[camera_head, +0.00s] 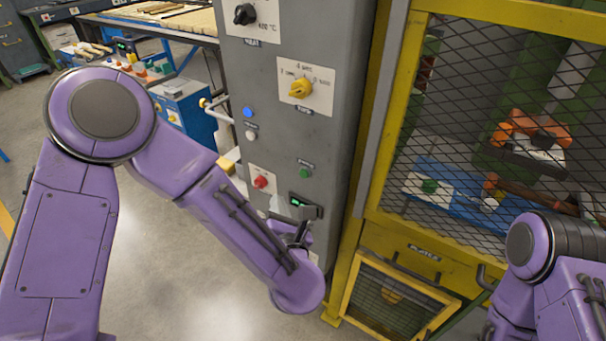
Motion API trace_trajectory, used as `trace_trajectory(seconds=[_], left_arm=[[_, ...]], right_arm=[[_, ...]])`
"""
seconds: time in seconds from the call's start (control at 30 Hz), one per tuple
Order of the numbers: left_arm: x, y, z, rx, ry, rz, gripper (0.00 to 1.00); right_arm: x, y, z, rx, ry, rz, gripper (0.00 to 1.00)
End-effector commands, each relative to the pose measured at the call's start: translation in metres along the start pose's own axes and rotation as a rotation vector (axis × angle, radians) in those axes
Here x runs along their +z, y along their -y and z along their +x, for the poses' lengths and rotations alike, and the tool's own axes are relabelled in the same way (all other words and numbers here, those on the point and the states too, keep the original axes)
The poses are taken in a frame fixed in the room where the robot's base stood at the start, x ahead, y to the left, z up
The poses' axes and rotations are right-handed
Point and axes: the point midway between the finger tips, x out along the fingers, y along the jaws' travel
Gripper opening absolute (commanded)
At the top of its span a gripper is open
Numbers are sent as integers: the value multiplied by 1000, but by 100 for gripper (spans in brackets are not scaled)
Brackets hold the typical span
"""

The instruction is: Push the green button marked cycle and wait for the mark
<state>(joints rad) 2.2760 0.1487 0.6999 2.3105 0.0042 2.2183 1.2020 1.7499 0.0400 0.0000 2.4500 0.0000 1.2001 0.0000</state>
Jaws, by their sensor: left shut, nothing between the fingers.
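A grey control cabinet (333,130) stands in the middle of the view. A small green button (304,173) is on its front face, under a small label too small to read. My left gripper (299,232) is low in front of the cabinet, below the green button and apart from it. Its dark fingers are shut and empty, partly hidden by my left forearm. A small display with a green light (305,206) sits between the button and the gripper. My right arm shows at the lower right, but its gripper is not visible.
A red button (260,182), a blue button (248,113), a white button (251,135) and a yellow rotary switch (300,88) are on the cabinet. A yellow-framed mesh guard (480,130) stands to the right. A workbench (150,28) is behind at left.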

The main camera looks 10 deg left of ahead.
Motion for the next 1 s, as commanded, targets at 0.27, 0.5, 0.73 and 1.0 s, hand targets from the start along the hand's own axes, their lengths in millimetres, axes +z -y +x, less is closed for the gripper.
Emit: trace_trajectory(seconds=[0.27,0.5,0.73,1.0], left_arm=[[20,21,30,1,-2,0,0],[31,32,44,1,0,1,0],[34,34,47,0,0,2,0],[33,34,46,0,0,2,0]], right_arm=[[1,0,3,0,0,0,0],[4,1,9,0,0,0,0],[4,1,9,0,0,0,0],[4,1,9,0,0,0,0]])
